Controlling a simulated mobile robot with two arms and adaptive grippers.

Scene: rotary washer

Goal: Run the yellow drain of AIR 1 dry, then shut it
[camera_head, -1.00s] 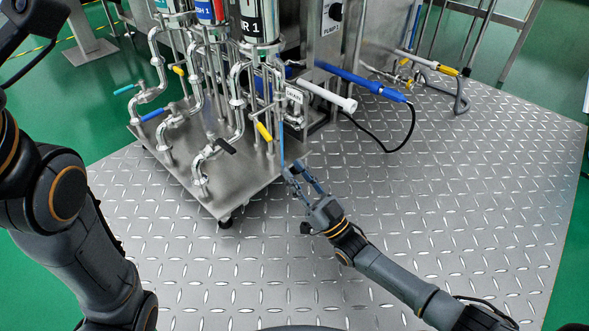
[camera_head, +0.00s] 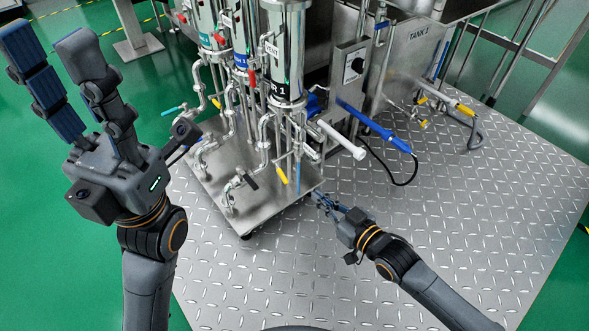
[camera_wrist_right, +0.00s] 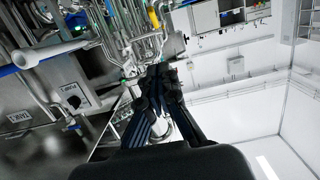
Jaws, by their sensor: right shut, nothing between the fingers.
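The housing lettered "IR 1" (camera_head: 285,75) stands upright on a steel skid in the head view. Below it, a yellow handle (camera_head: 281,175) hangs at a slant on the front pipework. A thin blue vertical streak (camera_head: 298,176) shows just right of it; I cannot tell whether it is liquid. My right gripper (camera_head: 321,199) is shut and empty by the skid's right corner, apart from the handle. The right wrist view shows its closed fingers (camera_wrist_right: 160,72) with a yellow piece (camera_wrist_right: 153,17) beyond. My left gripper (camera_head: 58,50) is raised and open at the left, holding nothing.
The skid's tray (camera_head: 262,203) has bare edges. A black handle (camera_head: 250,181) sits left of the yellow one. The tread-plate floor (camera_head: 480,230) is clear to the right.

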